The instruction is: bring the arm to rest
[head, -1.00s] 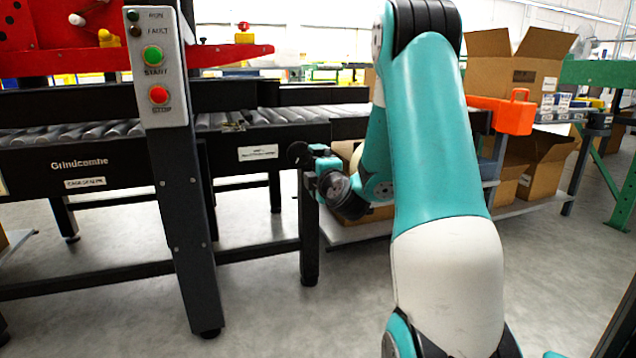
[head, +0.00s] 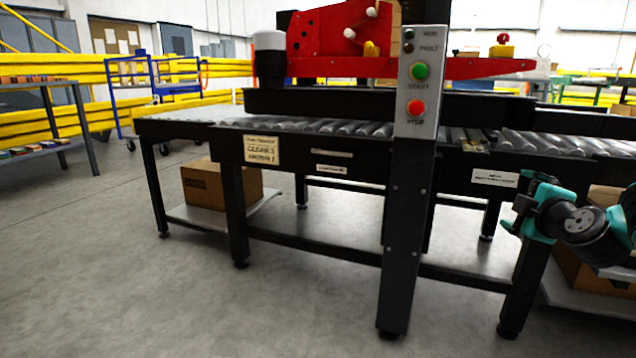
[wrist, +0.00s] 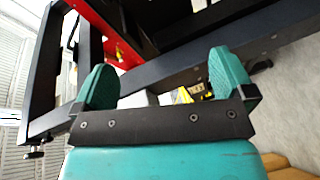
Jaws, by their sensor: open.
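My gripper (head: 527,207) is at the right edge of the head view, in front of the conveyor's right legs. Its teal fingers point left and only part of the arm behind it shows. In the wrist view my gripper (wrist: 165,85) has its two teal fingers spread apart, with nothing between them.
The roller conveyor (head: 330,126) crosses the head view. A control post with a green start button (head: 419,71) and red stop button (head: 416,107) stands in front. A cardboard box (head: 222,187) sits on its low shelf. The floor (head: 110,270) at left is clear.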

